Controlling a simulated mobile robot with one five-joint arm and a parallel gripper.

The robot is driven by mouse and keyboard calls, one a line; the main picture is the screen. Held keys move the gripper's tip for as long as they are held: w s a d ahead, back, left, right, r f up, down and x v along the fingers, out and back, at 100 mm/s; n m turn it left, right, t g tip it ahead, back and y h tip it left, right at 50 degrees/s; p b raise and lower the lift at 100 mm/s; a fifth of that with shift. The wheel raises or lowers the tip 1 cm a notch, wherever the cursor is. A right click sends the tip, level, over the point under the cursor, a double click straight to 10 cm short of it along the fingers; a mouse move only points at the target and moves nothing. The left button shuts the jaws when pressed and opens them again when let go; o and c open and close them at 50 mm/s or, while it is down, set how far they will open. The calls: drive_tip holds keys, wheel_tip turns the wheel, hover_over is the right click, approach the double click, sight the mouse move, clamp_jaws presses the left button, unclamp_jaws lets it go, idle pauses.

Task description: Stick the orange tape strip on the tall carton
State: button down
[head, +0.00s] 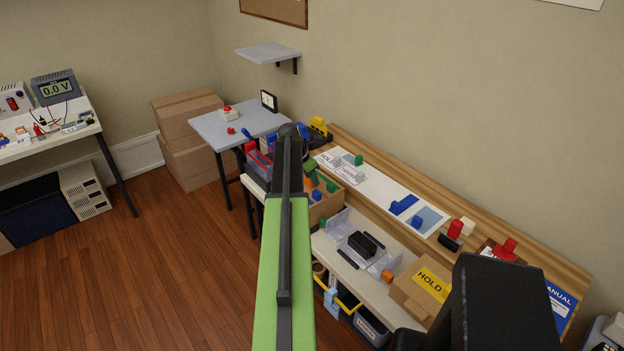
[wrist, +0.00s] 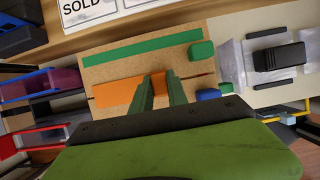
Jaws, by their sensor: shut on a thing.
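The orange tape strip (wrist: 115,94) lies along a tan board-like surface (wrist: 110,72), beside a parallel green strip (wrist: 140,49). My gripper (wrist: 160,80) is shut on an orange upright part of the strip, near its right end. In the head view my gripper (head: 309,166) is over a tan box (head: 325,209), partly hidden by my arm. A carton (head: 412,292) with a yellow HOLD label stands on the white shelf at the lower right. Two brown cartons (head: 187,115) are stacked on the floor at the back left. I cannot tell which is the tall carton.
A green block (wrist: 201,52) and a blue block (wrist: 208,94) sit near the strips. A black device (head: 366,244) lies on the shelf between the tan box and the HOLD carton. A wooden ledge (head: 470,215) with stamps runs along the wall.

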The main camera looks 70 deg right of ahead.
idle(0.4)
drive_tip(key=c, duration=1.2)
unclamp_jaws()
wheel_tip(320, 180, up, 6)
drive_tip(key=p, duration=0.6)
